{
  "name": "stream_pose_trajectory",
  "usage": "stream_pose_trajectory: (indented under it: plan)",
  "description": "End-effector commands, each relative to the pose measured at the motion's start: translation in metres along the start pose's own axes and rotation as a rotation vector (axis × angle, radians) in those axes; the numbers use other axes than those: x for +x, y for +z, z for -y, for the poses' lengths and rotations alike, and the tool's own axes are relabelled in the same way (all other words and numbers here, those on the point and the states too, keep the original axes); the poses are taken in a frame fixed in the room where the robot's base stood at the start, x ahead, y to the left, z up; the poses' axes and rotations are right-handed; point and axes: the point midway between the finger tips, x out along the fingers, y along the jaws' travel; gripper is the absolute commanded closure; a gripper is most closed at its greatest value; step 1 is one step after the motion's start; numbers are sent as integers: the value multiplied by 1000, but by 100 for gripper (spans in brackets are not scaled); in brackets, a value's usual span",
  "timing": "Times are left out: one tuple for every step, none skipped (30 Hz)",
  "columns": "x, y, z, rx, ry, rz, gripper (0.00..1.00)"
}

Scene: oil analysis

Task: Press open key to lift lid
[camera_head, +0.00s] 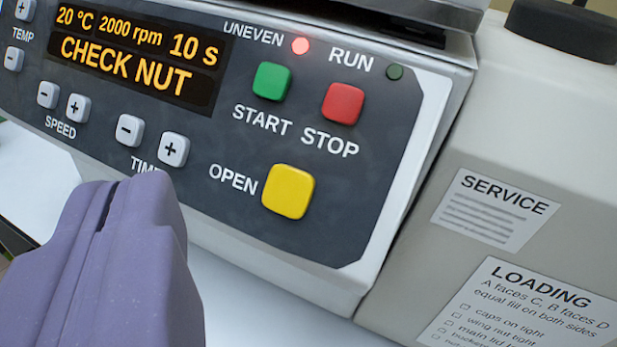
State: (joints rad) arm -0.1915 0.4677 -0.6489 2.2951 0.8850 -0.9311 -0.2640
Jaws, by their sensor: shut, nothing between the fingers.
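The yellow OPEN key (288,192) sits at the lower right of the machine's dark control panel (345,215). My gripper (125,190) is purple, with its two fingers closed together and nothing between them. It is at the lower left, below the TIME keys, and partly covers the TIME label. In the picture its tips are to the left of the OPEN key and apart from it. The edge of the lid (425,12) shows at the top, mostly out of view.
The display (135,50) reads 20 °C, 2000 rpm, 10 s, CHECK NUT. The UNEVEN lamp (300,46) glows red; the RUN lamp (395,72) is dark. The green START key (272,81) and red STOP key (343,104) sit above OPEN. A beige housing (545,130) with labels stands right.

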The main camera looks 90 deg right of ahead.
Motion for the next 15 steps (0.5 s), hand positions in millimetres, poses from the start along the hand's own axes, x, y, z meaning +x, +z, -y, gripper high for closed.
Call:
stream_pose_trajectory:
  plan:
    - [1, 1, -1, 1, 0, 0, 100]
    - [2, 2, -1, 1, 0, 0, 100]
    - [4, 4, -2, 1, 1, 0, 100]
    - [5, 6, -3, 2, 1, 0, 100]
    - [7, 7, -5, 2, 1, 0, 100]
    - [10, 10, -6, 3, 1, -1, 100]
    - [13, 13, -8, 3, 0, -1, 100]
    - [16, 15, -10, 3, 1, 0, 100]
    - [20, 19, -14, 3, 1, 0, 100]
    - [23, 22, -16, 3, 1, 0, 100]
    - [26, 24, -18, 3, 2, 0, 100]
    - [30, 27, -21, 3, 1, -1, 100]
    - [33, 29, -23, 3, 2, -1, 100]
    - [36, 31, -25, 3, 1, -1, 100]
    - [40, 34, -28, 2, 1, -1, 100]
